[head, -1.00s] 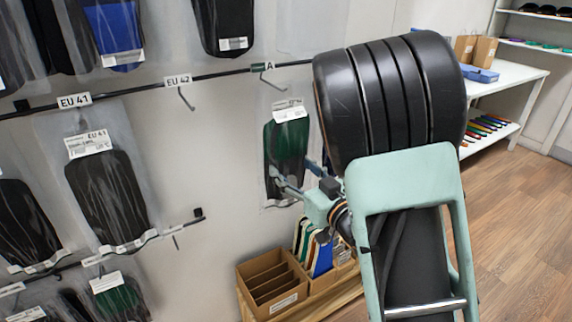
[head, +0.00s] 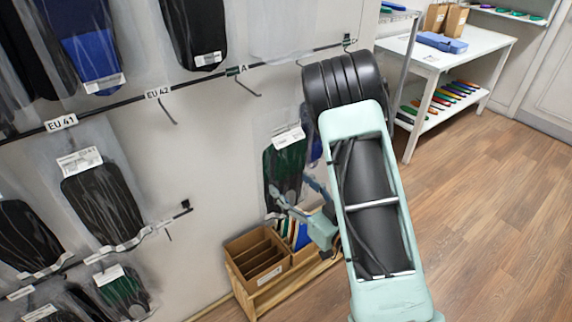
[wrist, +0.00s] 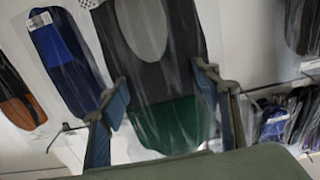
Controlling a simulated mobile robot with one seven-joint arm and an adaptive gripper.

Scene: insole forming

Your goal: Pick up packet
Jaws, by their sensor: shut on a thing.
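The packet (head: 285,163) is a clear bag with a black and green insole and a white label at its top. It hangs slightly tilted in front of the wall, below and to the right of the hook marked A. My gripper (head: 293,188) is shut on it near its lower half, with a finger at each side. In the wrist view the packet (wrist: 165,110) shows large, dark grey above and green below, between the two fingers of my gripper (wrist: 163,80). Its top edge is cut off there.
Hook A (head: 247,86) and the EU 42 hook (head: 168,112) show bare on the rail. Other packets (head: 102,205) hang at left. A cardboard box (head: 256,259) stands on a low wooden stand below. A white table (head: 447,50) is at back right; open floor (head: 480,200) lies at right.

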